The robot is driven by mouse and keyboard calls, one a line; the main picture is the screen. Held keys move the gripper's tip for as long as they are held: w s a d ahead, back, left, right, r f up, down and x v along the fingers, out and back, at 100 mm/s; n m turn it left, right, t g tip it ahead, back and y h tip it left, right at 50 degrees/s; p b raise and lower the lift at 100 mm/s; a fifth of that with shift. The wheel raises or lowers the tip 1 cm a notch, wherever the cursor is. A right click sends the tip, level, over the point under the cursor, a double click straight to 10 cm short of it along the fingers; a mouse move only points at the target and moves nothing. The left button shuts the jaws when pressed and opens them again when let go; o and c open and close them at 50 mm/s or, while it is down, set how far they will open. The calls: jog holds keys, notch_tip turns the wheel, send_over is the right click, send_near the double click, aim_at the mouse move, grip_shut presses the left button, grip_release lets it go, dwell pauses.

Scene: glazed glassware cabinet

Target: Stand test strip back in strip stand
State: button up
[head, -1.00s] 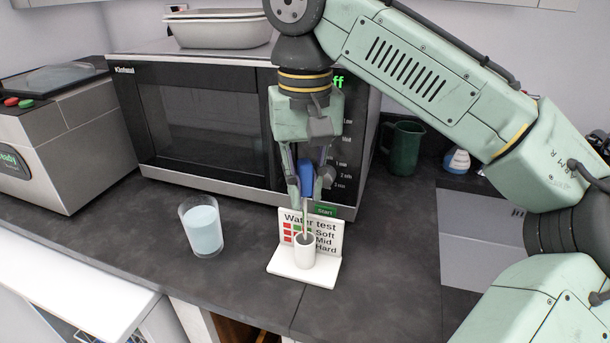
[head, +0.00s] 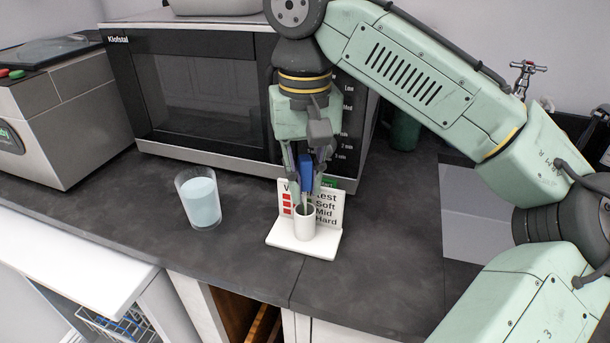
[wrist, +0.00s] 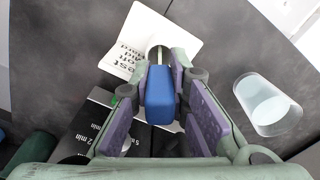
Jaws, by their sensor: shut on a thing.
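The test strip has a blue handle (head: 306,172) and a thin pale strip below it. My gripper (head: 304,182) is shut on the blue handle. It holds the strip upright, just over the strip stand. The stand is a white base (head: 318,246) with a white cup (head: 304,222) and a "Water test" card behind it. The strip's lower end appears to reach the cup's mouth; how deep it sits I cannot tell. In the wrist view the blue handle (wrist: 159,95) lies between the purple finger pads, with the strip pointing into the cup.
A glass of pale blue liquid (head: 203,202) stands left of the stand. A microwave (head: 200,100) is close behind it. A sink (head: 475,225) lies to the right, and the worktop's front edge is near. The worktop between glass and stand is clear.

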aim_at(305, 159)
jog(key=o, duration=0.9)
jog(key=shift+r, duration=0.15)
notch_tip(305, 159, up, 7)
jog(key=shift+r, duration=0.15)
dwell(0.4)
